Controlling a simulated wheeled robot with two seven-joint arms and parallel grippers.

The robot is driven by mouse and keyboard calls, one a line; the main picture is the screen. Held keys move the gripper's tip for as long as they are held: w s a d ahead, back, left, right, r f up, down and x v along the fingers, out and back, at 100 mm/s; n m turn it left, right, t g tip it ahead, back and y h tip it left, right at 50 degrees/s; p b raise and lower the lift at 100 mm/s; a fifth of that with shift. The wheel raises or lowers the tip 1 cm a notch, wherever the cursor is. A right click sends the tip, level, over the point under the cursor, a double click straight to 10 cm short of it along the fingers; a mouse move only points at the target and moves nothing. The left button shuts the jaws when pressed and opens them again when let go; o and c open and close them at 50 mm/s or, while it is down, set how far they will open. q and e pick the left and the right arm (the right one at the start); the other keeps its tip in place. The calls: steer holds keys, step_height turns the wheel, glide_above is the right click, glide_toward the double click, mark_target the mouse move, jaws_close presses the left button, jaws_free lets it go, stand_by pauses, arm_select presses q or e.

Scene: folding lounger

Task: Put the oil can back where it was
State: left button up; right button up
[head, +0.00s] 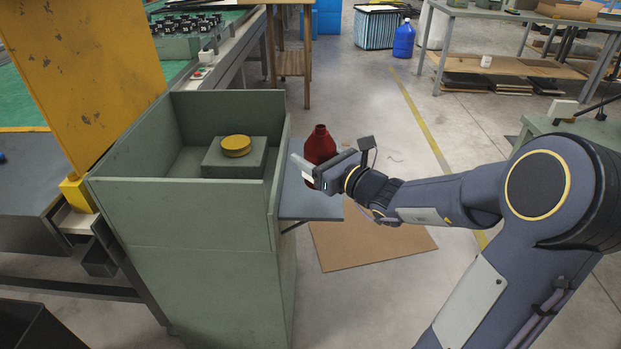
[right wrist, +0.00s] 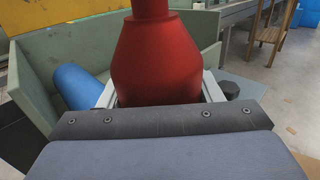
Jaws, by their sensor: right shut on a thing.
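The red oil can (head: 320,143) stands upright at the right side of the green cabinet, over the grey side shelf (head: 318,208). My right gripper (head: 306,171) comes in from the right and is shut on the can. In the right wrist view the red can (right wrist: 157,62) fills the middle, with a pale finger on each side of its lower body. The can's base is hidden, so I cannot tell whether it touches the shelf. My left gripper is not in view.
The green cabinet (head: 190,220) has an open top with a box and yellow round knob (head: 236,146) inside. A blue cylinder (right wrist: 80,86) shows in the right wrist view, left of the can. A cardboard sheet (head: 375,243) lies on the floor. A yellow panel (head: 80,70) rises at left.

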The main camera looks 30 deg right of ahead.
steer(key=w+f, duration=0.2)
steer(key=shift+w+d+f+b, duration=0.15)
steer(key=shift+f+b, duration=0.2)
steer(key=shift+f, duration=0.05)
steer(key=shift+w+f+b, duration=0.1)
steer(key=shift+f+b, duration=0.4)
steer(key=shift+f, duration=1)
steer(key=shift+f, duration=0.2)
steer(key=o, duration=1.2)
steer(key=shift+c, duration=0.2)
steer(key=shift+r, duration=0.1)
